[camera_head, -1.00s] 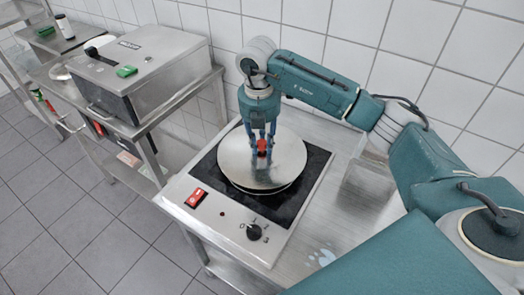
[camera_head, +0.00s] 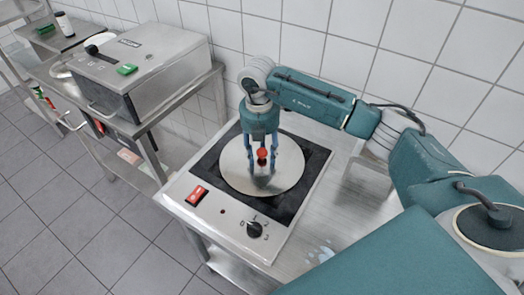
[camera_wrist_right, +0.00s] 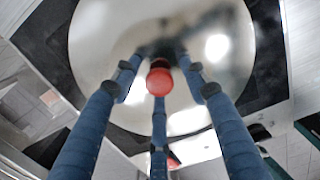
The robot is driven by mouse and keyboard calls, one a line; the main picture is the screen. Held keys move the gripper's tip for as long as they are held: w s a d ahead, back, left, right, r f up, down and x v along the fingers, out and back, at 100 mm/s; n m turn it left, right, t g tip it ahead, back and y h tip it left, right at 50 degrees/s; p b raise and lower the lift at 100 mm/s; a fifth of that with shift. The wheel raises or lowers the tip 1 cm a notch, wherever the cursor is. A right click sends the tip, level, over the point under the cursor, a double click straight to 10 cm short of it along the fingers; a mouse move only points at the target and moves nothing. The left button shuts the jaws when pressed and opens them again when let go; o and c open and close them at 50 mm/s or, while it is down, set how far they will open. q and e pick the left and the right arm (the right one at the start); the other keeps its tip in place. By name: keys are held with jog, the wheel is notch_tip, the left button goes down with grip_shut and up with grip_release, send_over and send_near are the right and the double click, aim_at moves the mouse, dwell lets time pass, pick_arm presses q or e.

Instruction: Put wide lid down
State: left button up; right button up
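The wide lid (camera_head: 238,177) is a round, shiny metal disc with a red knob (camera_head: 262,153). It lies flat over the black cooktop (camera_head: 313,165) in the head view; whether a pan is under it is hidden. My right gripper (camera_head: 263,176) points down over the lid, its blue fingers spread around the knob. In the right wrist view the lid (camera_wrist_right: 95,35) fills the upper middle, and the fingers (camera_wrist_right: 160,72) stand apart around the red knob (camera_wrist_right: 160,80), with gaps showing beside it. My left gripper is not in view.
The cooktop unit has a red switch (camera_head: 197,196) and a black dial (camera_head: 254,229) at its front. The tiled wall is close behind. Bare steel counter (camera_head: 330,215) lies right of the cooktop.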

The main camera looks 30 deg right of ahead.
aim_at(261, 153)
jog(key=shift+r, duration=0.25)
notch_tip(261, 153, up, 12)
jog(key=b, duration=0.2)
jog(key=shift+s+a+b, duration=0.15)
jog(key=shift+a+b, duration=0.15)
jog(key=shift+a, duration=0.05)
jog(key=shift+f, duration=0.15)
